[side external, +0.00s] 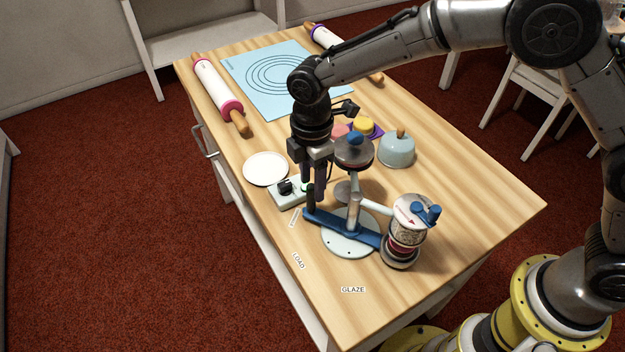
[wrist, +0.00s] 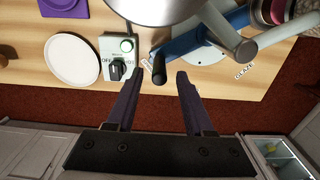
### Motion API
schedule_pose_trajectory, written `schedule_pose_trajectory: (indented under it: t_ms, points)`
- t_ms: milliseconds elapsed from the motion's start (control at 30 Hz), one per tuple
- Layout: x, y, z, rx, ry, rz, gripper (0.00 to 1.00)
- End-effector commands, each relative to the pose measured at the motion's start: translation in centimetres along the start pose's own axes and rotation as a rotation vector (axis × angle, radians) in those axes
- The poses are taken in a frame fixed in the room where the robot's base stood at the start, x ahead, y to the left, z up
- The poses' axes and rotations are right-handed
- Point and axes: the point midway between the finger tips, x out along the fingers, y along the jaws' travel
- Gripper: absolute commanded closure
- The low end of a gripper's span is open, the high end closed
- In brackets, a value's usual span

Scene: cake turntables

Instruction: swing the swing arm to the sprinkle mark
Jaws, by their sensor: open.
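The blue swing arm (side external: 335,221) lies across a pale round base (side external: 348,248). Its left end carries an upright dark handle (wrist: 161,75); its right end carries a round grey plate (side external: 399,262), low under a canister. A small white label (side external: 295,217), too small to read, lies beside the handle end. The LOAD label (side external: 298,260) and GLAZE label (side external: 353,290) lie nearer the front. My gripper (side external: 313,192) points down at the handle end, fingers apart. In the wrist view the handle appears between the open fingertips (wrist: 157,75); contact cannot be told.
A control box (side external: 289,192) with a black knob stands close left of my gripper, with a white plate (side external: 266,169) behind it. A post with a grey disc head (side external: 353,152) and the speckled canister (side external: 407,233) rise beside it. A grey dome (side external: 397,150) stands behind.

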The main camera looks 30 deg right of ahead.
Motion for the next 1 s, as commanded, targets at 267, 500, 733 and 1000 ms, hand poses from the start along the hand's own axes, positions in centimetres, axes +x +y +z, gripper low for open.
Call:
schedule_pose_trajectory:
  t_ms: [267, 500, 733, 1000]
  points:
    - [-2.6, 0.1, -0.1, 0.000, 0.002, 0.004, 0.47]
    - [-4.8, 0.1, 0.0, 0.000, 0.002, 0.003, 0.47]
    - [-6.5, 0.1, -0.1, 0.000, 0.003, 0.004, 0.47]
    - [-6.7, 0.0, 0.0, 0.000, 0.002, 0.002, 0.47]
